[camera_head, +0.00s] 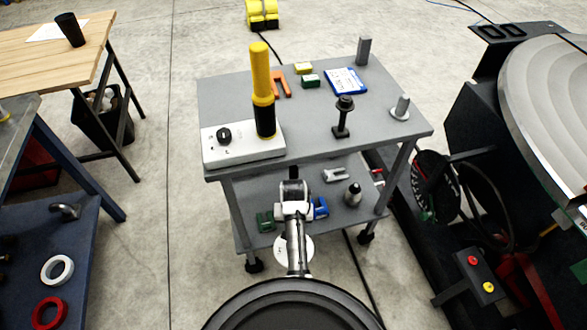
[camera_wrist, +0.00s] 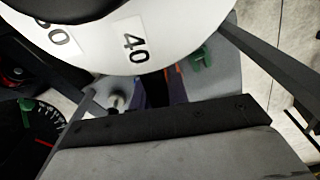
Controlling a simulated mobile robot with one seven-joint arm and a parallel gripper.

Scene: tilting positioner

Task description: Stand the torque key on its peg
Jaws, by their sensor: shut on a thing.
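My gripper (camera_head: 293,188) is low in front of the cart, its fingers mostly hidden by its own body. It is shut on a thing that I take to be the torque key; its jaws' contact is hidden. A white disc marked 40 and 50 (camera_wrist: 130,45) is very close in the wrist view and seems part of it. The disc also shows behind my arm in the head view (camera_head: 280,250). Which post is the peg is unclear: a grey post on a pale round base (camera_head: 401,105) and a black post with a knob (camera_head: 342,118) stand on the cart's top.
The grey cart top (camera_head: 230,95) holds a white box (camera_head: 225,150), a yellow-and-black cylinder (camera_head: 262,80), an orange piece (camera_head: 281,84) and a blue card (camera_head: 346,81). A green clamp (camera_head: 265,221) lies on the lower shelf. The positioner (camera_head: 545,100) is close on the right.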

